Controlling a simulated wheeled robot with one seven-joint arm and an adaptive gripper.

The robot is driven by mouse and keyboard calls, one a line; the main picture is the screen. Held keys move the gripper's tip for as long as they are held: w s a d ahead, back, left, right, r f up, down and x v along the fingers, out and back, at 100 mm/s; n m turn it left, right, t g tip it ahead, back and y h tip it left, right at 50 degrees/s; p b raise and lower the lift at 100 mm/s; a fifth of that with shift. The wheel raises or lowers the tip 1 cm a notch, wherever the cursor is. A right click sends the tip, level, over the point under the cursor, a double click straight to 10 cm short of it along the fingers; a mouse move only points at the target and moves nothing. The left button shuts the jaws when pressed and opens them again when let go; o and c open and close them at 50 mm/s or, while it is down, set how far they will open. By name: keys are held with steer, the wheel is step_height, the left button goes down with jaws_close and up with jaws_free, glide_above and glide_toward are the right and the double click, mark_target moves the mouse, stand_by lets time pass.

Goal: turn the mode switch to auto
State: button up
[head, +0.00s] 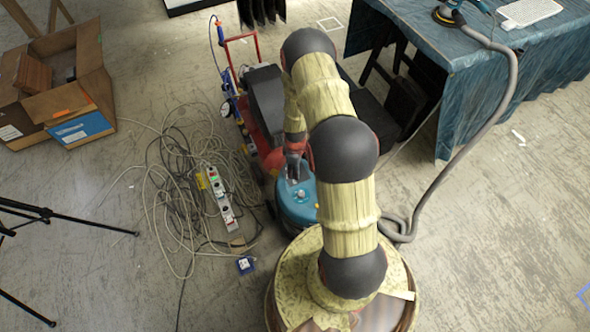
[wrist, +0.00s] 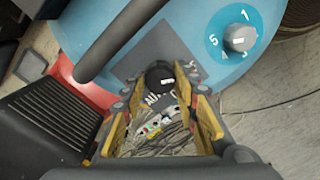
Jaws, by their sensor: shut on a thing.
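The mode switch (wrist: 159,74) is a round black knob with a white mark, on a grey plate of the blue machine (wrist: 110,25). Part of an "AU…" label shows beside it; the rest is hidden by my fingers. My gripper (wrist: 163,88) has its yellow-padded fingers on both sides of the knob and is shut on it. In the head view my gripper (head: 294,168) reaches down to the top of the blue machine (head: 299,208); the knob itself is hidden there.
A grey numbered dial (wrist: 240,38) sits right of the switch on the blue machine, and a dark bar crosses at the left. A red-framed machine (head: 265,110) stands close behind. Cables and a power strip (head: 220,196) lie left. A cloth-covered table (head: 450,60) stands right.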

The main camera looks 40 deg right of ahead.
steer(key=c, duration=0.5)
steer(key=m, duration=0.6)
steer(key=shift+p, duration=0.35)
steer(key=m, duration=0.5)
steer(key=shift+d, duration=0.1)
steer(key=m, duration=0.6)
steer(key=shift+m+p, duration=0.3)
steer(key=shift+p, duration=0.1)
steer(key=m, duration=0.6)
steer(key=shift+d, duration=0.1)
steer(key=o, duration=1.2)
steer(key=shift+s, duration=0.1)
steer(key=shift+c, duration=0.2)
